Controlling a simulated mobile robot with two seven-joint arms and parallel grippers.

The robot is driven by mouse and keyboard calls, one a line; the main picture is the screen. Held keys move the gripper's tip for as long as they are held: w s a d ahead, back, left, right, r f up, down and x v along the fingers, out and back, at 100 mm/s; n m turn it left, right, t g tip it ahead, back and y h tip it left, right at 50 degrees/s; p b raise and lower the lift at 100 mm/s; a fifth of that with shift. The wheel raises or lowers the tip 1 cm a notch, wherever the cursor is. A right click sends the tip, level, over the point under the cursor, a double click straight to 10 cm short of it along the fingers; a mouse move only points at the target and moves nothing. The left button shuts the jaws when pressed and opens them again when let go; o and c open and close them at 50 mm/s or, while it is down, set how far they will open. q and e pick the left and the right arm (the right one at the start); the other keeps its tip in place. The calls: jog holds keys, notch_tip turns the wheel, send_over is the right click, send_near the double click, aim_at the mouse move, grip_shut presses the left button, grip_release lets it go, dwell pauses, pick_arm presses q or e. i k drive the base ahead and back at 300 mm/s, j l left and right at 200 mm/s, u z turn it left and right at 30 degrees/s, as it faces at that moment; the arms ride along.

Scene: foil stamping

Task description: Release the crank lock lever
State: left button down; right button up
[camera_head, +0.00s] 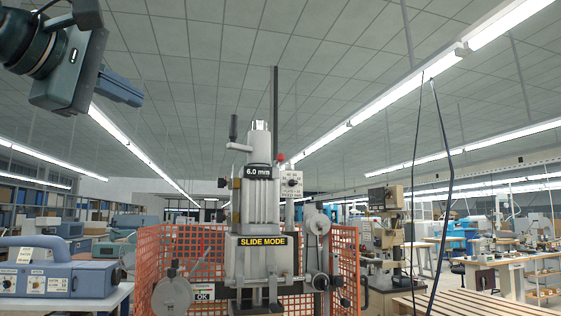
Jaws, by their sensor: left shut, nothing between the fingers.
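The stamping machine (259,215) stands upright in the middle, with labels reading "6.0 mm" and "SLIDE MODE". A lever with a dark handle (233,128) sticks up at its upper left. A red knob (281,158) shows to the right of its head. A round wheel (318,224) is on its right side, and a grey disc (172,297) is at its lower left. I cannot tell which part is the crank lock lever. My left gripper (124,94) is shut and empty at the upper left, apart from the machine. My right gripper is out of view.
An orange mesh fence (155,250) stands around the machine's back and sides. A blue-grey device (50,268) sits on a bench at the left. Dark cables (418,180) hang at the right, above a wooden slatted surface (480,304). The space above the machine is clear.

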aim_at(280, 157)
jog(key=i+l, duration=0.25)
jog(key=i, duration=0.25)
jog(key=i+l, duration=0.3)
jog(key=i, duration=0.15)
